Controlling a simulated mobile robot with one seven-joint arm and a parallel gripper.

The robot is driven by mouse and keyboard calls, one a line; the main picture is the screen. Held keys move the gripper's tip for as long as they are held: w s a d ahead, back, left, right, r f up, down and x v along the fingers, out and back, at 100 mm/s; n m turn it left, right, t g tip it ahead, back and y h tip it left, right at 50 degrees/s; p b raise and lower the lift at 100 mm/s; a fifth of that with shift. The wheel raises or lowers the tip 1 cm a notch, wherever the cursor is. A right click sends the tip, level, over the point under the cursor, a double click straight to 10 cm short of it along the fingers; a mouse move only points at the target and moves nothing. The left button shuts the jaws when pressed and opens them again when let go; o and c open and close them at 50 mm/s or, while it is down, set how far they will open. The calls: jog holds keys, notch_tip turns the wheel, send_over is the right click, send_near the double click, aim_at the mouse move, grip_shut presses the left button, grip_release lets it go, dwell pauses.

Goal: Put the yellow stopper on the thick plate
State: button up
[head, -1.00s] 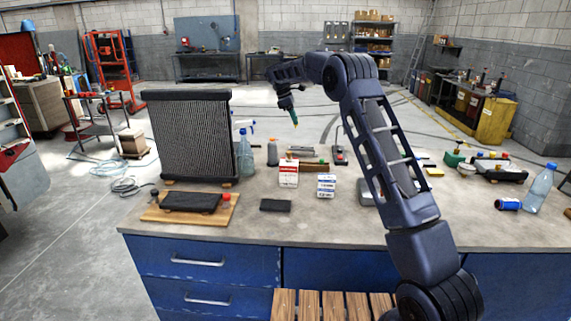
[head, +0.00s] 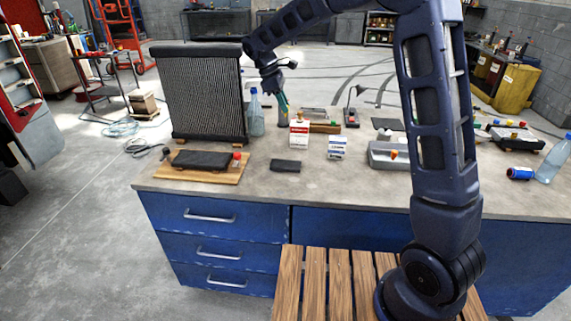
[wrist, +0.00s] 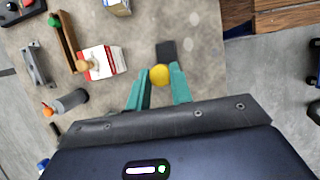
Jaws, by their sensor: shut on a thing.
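In the wrist view my gripper (wrist: 158,82) is shut on the yellow stopper (wrist: 159,74), held between its teal fingertips. In the head view my gripper (head: 283,104) hangs above the back of the bench, near the radiator's right side; the stopper is too small to make out there. A dark, thicker-looking plate (head: 202,159) lies on a wooden board (head: 168,173) at the bench's left. A small flat dark plate (head: 286,166) lies to its right; it appears beyond the fingertips in the wrist view (wrist: 166,50). I cannot tell for certain which is the thick plate.
A tall black radiator (head: 200,92) stands behind the board, with a clear bottle (head: 257,115) beside it. A red knob (head: 237,156) is at the board's right. A red-white box (head: 299,134), a blue-white box (head: 337,147) and a grey device (head: 385,154) stand to the right. The front bench strip is clear.

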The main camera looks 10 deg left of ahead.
jog(key=shift+s+f, duration=0.2)
jog(key=shift+f, duration=0.25)
notch_tip(320, 180, down, 19)
jog(key=shift+f, duration=0.1)
jog(key=shift+f, duration=0.15)
jog(key=o, duration=0.9)
jog(key=shift+v, duration=6.15)
